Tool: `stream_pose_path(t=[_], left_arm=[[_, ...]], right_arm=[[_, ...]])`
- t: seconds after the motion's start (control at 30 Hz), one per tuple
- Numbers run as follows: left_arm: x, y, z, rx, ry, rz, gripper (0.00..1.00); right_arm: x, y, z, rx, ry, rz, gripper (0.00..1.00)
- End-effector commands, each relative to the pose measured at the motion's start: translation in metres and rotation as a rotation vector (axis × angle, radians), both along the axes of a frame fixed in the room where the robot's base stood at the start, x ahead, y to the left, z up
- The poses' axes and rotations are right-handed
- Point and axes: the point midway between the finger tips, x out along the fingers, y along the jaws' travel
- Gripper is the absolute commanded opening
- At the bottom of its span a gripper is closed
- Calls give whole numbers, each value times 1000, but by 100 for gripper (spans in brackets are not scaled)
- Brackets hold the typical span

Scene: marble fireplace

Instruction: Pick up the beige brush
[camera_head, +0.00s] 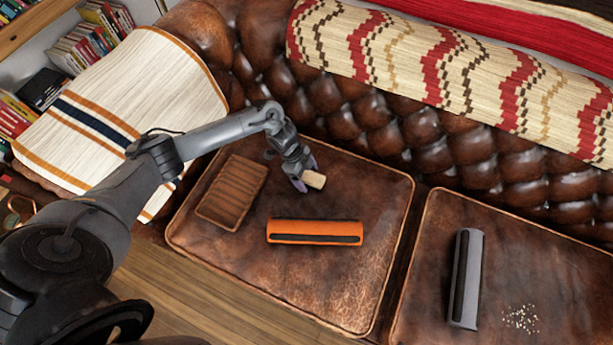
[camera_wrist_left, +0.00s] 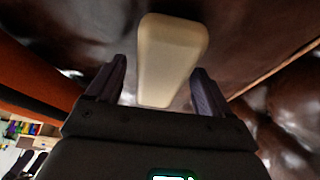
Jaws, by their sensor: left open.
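The beige brush (camera_head: 315,180) is a small pale block near the back of the left sofa cushion. My left gripper (camera_head: 305,174) is over the brush, with its dark purple fingers on either side of its near end. In the left wrist view the brush (camera_wrist_left: 172,55) lies between the two open fingers (camera_wrist_left: 158,82), pointing away from the palm. Gaps show between the brush and both fingers. The underside of the brush is hidden. My right gripper is not in view.
A brown wooden tray (camera_head: 212,205) lies left of the gripper on the cushion (camera_head: 340,300). An orange brush-like bar (camera_head: 285,226) lies in front of it. A grey bar (camera_head: 473,275) and white crumbs (camera_head: 520,319) are on the right cushion (camera_head: 420,290). The tufted backrest (camera_head: 390,130) rises behind.

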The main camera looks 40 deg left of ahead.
Motion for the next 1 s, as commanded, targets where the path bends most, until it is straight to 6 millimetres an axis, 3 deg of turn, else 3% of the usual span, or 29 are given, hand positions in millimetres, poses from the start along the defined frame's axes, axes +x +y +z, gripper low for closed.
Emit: stream_pose_path(t=[0.4,0.8,1.0], left_arm=[[0,0,-2,0,1,1,81],[0,0,-2,0,0,0,23],[0,0,-1,0,0,0,22]], right_arm=[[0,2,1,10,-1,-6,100],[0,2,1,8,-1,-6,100],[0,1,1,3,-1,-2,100]])
